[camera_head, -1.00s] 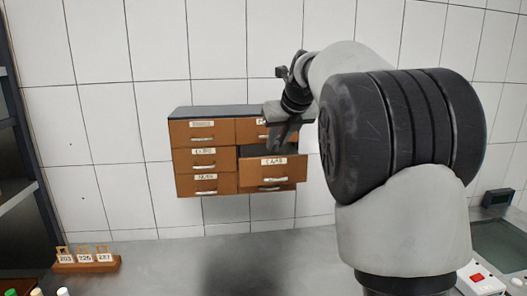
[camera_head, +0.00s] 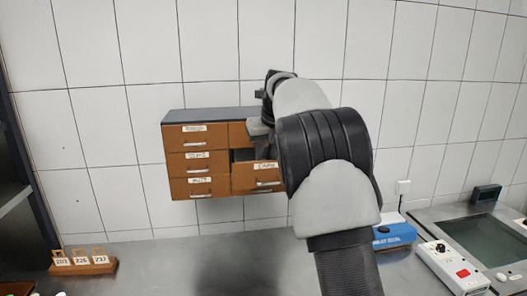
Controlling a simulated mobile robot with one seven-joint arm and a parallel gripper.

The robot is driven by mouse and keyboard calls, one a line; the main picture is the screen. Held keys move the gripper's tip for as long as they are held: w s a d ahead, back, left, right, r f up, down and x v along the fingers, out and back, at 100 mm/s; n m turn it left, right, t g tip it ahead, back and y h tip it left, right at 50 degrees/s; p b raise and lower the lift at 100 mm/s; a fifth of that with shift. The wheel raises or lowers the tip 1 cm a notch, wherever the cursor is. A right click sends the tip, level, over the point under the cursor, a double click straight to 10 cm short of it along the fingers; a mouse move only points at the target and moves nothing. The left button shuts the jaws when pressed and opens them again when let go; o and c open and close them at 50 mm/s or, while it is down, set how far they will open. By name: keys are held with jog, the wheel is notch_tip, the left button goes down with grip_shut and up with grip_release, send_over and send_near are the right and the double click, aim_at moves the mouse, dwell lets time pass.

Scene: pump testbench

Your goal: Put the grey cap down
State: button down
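My gripper (camera_head: 260,140) is at the right side of a brown drawer cabinet, over the open middle-right drawer (camera_head: 242,180). The fingers point down near the drawer's dark opening and are partly hidden behind my arm, so their gap does not show. The drawer's label is hard to read now; it looked like "CAPS" earlier. No grey cap can be made out. It may be hidden in the gripper, behind my arm or in the drawer.
The cabinet (camera_head: 196,146) stands by the tiled wall, its other visible drawers shut. A wooden rack (camera_head: 90,268) with numbered tags is at the left. A blue box (camera_head: 397,236), a white box with a red switch (camera_head: 448,264) and a framed panel (camera_head: 490,246) are at the right.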

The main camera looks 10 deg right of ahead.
jog(key=shift+w+r+g+p, duration=0.1)
jog(key=shift+w+g+p, duration=0.05)
jog(key=shift+g+p, duration=0.25)
jog(key=shift+f, duration=0.4)
jog(key=shift+f, duration=0.2)
jog(key=shift+f+b, duration=0.3)
jog(key=shift+f, duration=0.05)
jog(key=c, duration=1.6)
grip_release()
